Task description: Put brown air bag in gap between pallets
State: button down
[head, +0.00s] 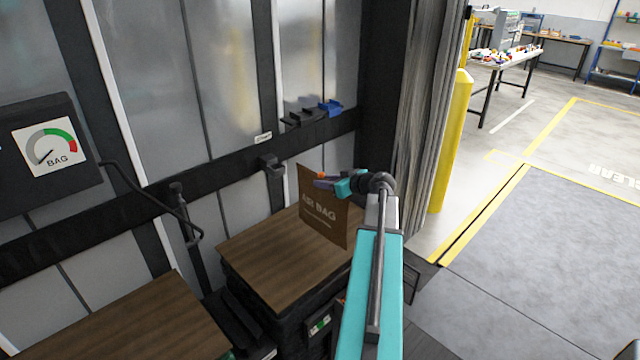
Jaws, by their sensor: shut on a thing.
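The brown air bag (321,214), a flat sheet with "AIR BAG" printed on it, hangs upright above the right pallet's wooden top. My gripper (326,182) is shut on its upper edge. The right pallet (268,262) has a brown wooden top and dark sides. The left pallet (140,325) shows at the bottom left, partly cut off by the frame. The dark gap (232,318) lies between the two pallets, to the left of and below the bag. My arm hides part of the right pallet's right side.
A metal wall with a dark rail (225,157) stands behind the pallets. A gauge panel marked BAG (48,145) and a bent hose or lance (155,192) are at the left. A yellow post (452,140) stands at the right, with open floor beyond.

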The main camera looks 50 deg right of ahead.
aim_at(321, 205)
jog(key=shift+w+d, duration=0.2)
jog(key=shift+w, duration=0.75)
jog(key=shift+w+d+p, duration=0.15)
jog(key=shift+w+p, duration=0.3)
jog(key=shift+p, duration=0.05)
jog(key=shift+w+f, duration=0.2)
notch_tip(321, 205, down, 3)
jog(key=shift+f+p, duration=0.2)
jog(key=shift+p, duration=0.8)
jog(key=shift+f+b, duration=0.15)
jog(key=shift+b, duration=0.2)
jog(key=c, duration=1.4)
grip_release()
